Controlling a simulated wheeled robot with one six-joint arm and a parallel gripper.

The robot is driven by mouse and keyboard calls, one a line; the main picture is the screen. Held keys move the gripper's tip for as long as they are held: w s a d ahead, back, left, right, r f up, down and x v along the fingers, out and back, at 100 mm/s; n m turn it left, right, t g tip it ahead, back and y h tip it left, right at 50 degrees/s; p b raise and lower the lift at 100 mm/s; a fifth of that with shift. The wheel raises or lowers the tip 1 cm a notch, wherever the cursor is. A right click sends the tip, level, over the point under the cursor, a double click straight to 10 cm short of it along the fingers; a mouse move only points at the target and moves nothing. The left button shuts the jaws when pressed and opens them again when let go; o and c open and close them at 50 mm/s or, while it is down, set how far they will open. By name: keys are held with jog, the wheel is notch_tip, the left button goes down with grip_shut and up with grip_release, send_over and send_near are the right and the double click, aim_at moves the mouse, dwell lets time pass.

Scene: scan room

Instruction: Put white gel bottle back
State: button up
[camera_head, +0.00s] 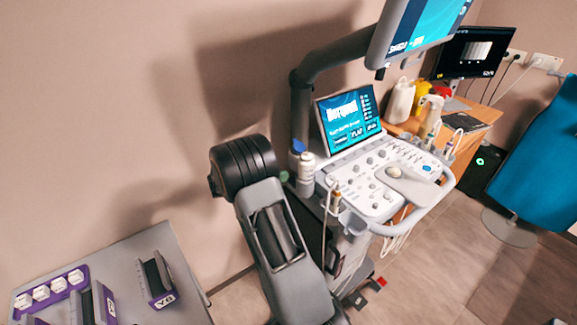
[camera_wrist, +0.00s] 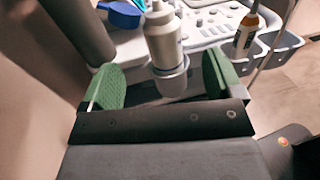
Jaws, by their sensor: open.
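The white gel bottle (camera_head: 306,167) stands upright at the left side of the ultrasound console. In the wrist view the bottle (camera_wrist: 163,38) has its lower end in a white-grey cup holder (camera_wrist: 170,84). My gripper (camera_wrist: 163,72) is open, with one green finger pad on each side of the bottle and holder, and gaps show on both sides. How far the fingers reach around the bottle in depth I cannot tell. In the head view my arm hides most of the gripper; a green fingertip (camera_head: 284,176) shows just left of the bottle.
A blue-topped item (camera_wrist: 121,14) is close behind the left finger. A bottle with an orange-brown top (camera_wrist: 246,34) stands in a bin at right. The console panel (camera_head: 375,180) and screen (camera_head: 348,118) lie behind. The wooden desk (camera_head: 462,103) holds other white and yellow containers.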

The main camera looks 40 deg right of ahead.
jog(key=s+a+r+m+t+y, duration=0.1)
jog(key=s+a+m+t+y, duration=0.2)
jog(key=s+a+m+y, duration=0.2)
jog(key=s+a+r+m+t+y, duration=0.1)
jog(key=s+a+m+y, duration=0.3)
jog(key=a, duration=0.8)
jog(key=s+a+r+m+t+y, duration=0.1)
jog(key=s+a+m+t+y, duration=0.3)
jog(key=s+a+y, duration=0.3)
jog(key=shift+a+r+m+t+y, duration=0.3)
jog(key=shift+a+m+y, duration=0.4)
jog(key=shift+a+m, duration=0.15)
jog(key=shift+r, duration=0.1)
